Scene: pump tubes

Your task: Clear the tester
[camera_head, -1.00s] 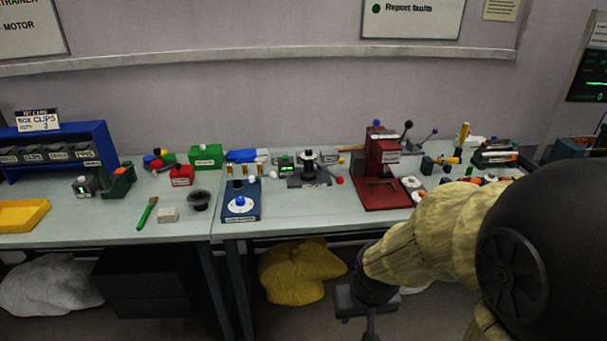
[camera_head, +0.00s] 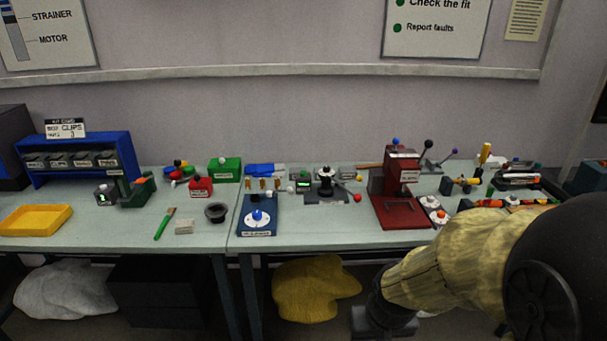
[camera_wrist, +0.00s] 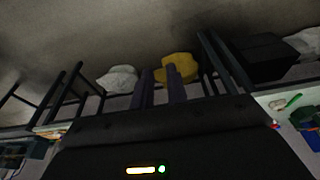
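A blue box with a white disc and blue knob (camera_head: 257,216) stands at the bench front. Behind it is a dark grey fixture with a black-knobbed post and a red-ended lever (camera_head: 326,187). To the right stands a red press-like stand (camera_head: 400,192). Their labels are too small to read, so I cannot tell which is the tester. My gripper (camera_wrist: 159,88) shows two fingers apart with nothing between them in the wrist view. It hangs low in front of the bench, away from these devices. In the head view my arm hides the bench's right front.
A yellow tray (camera_head: 36,220), blue bin rack (camera_head: 78,157), green box (camera_head: 224,170), red box (camera_head: 201,187), black cup (camera_head: 216,212) and green-handled brush (camera_head: 164,224) stand left. Small parts crowd the right. A yellow sack (camera_head: 315,287) lies below. Bench legs and edges surround my gripper.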

